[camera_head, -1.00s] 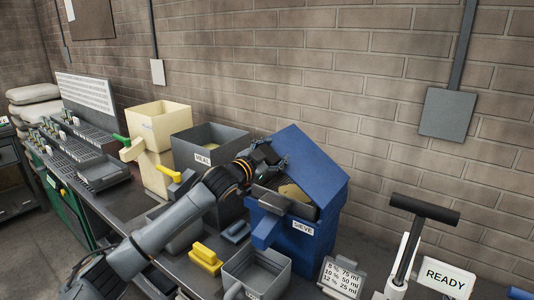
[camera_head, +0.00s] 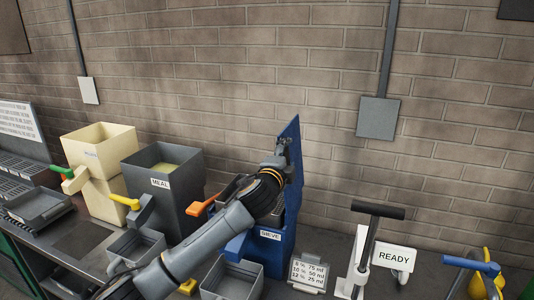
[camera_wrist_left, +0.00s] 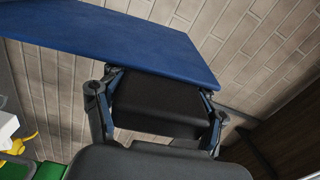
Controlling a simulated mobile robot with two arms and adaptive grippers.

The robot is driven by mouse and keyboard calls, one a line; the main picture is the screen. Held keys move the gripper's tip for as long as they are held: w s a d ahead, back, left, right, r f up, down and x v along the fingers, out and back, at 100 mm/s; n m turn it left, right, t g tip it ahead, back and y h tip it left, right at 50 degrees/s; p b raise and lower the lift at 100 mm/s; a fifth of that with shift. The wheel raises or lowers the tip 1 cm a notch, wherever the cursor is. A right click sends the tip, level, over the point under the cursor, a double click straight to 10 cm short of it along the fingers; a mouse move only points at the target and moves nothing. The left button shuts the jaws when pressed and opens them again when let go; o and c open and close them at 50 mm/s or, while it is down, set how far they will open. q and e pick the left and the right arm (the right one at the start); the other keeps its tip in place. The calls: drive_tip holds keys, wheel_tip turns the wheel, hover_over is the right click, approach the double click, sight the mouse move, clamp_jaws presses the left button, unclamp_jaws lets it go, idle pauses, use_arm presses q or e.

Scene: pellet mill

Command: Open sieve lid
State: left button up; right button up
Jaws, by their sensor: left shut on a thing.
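The blue sieve (camera_head: 270,258) stands on the bench with its label facing me. Its blue lid (camera_head: 294,150) is raised to near upright at the right side of the box. My left gripper (camera_head: 281,158) is at the upper part of the lid. In the left wrist view its fingers (camera_wrist_left: 158,98) are shut on a dark block-shaped handle (camera_wrist_left: 155,115) on the lid, and the blue lid panel (camera_wrist_left: 110,35) fills the top. My left forearm hides much of the sieve's opening. My right gripper is not in view.
The grey meal bin (camera_head: 165,195) and a cream hopper (camera_head: 100,145) stand left of the sieve. A grey tub (camera_head: 232,280) sits in front. A dosage card (camera_head: 308,272), a T-handled device (camera_head: 372,240) and a READY sign (camera_head: 395,257) are to the right. A brick wall rises behind.

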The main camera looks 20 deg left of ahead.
use_arm(q)
drive_tip(key=shift+d+r+m, duration=0.2)
drive_tip(key=shift+d+m, duration=0.2)
drive_tip(key=shift+d, duration=0.4)
drive_tip(key=shift+d+f+m, duration=0.1)
drive_tip(key=shift+d+m, duration=0.3)
drive_tip(key=shift+d, duration=0.15)
drive_tip(key=o, duration=1.4)
drive_tip(key=shift+o, duration=1.2)
drive_tip(key=shift+d+f, duration=0.1)
drive_tip(key=shift+f, duration=0.05)
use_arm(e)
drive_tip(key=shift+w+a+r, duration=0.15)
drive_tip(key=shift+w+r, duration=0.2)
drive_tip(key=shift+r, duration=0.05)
